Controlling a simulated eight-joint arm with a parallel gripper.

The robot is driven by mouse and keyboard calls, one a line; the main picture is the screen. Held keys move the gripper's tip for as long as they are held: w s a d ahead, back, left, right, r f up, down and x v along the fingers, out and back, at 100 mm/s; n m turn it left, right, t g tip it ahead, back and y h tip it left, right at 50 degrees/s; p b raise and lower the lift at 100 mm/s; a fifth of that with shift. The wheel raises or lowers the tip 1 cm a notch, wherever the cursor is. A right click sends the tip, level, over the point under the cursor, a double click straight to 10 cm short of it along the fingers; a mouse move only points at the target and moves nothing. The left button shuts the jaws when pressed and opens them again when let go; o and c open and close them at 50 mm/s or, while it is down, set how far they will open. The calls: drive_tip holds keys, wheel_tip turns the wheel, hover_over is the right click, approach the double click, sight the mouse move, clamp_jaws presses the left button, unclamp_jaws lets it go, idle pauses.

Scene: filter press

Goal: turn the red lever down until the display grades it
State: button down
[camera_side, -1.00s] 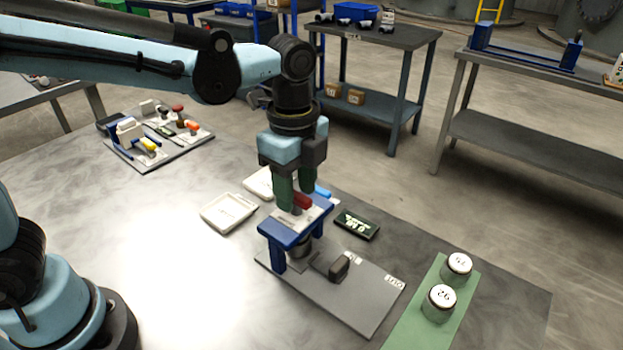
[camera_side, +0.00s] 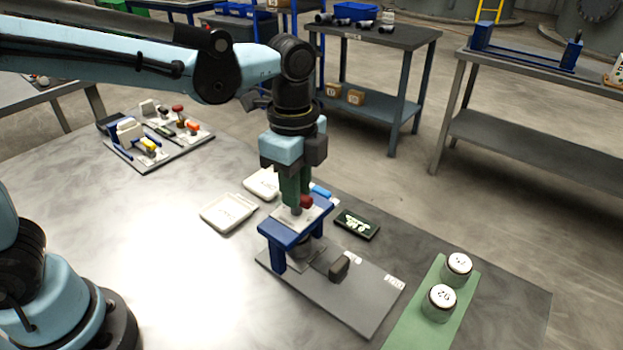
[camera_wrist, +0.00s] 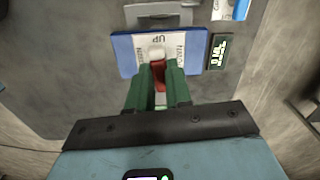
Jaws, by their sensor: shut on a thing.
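The red lever (camera_side: 306,202) sits on top of the blue press frame (camera_side: 268,233). In the wrist view the red lever (camera_wrist: 158,76) lies between the green fingers of my gripper (camera_wrist: 158,92). My gripper (camera_side: 296,203) points straight down and is shut on the lever.
A grey base plate (camera_side: 350,305) with a dark block (camera_side: 340,266) extends in front of the press. Two round weights (camera_side: 439,303) stand on a green mat (camera_side: 410,335) at right. White trays (camera_side: 228,212) lie behind left.

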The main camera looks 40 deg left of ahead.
drive_tip(key=n, duration=1.2)
drive_tip(key=shift+n, duration=2.2)
drive_tip(key=c, duration=1)
unclamp_jaws()
drive_tip(key=shift+c, duration=0.2)
drive_tip(key=shift+r, duration=0.1)
wheel_tip(320, 180, up, 12)
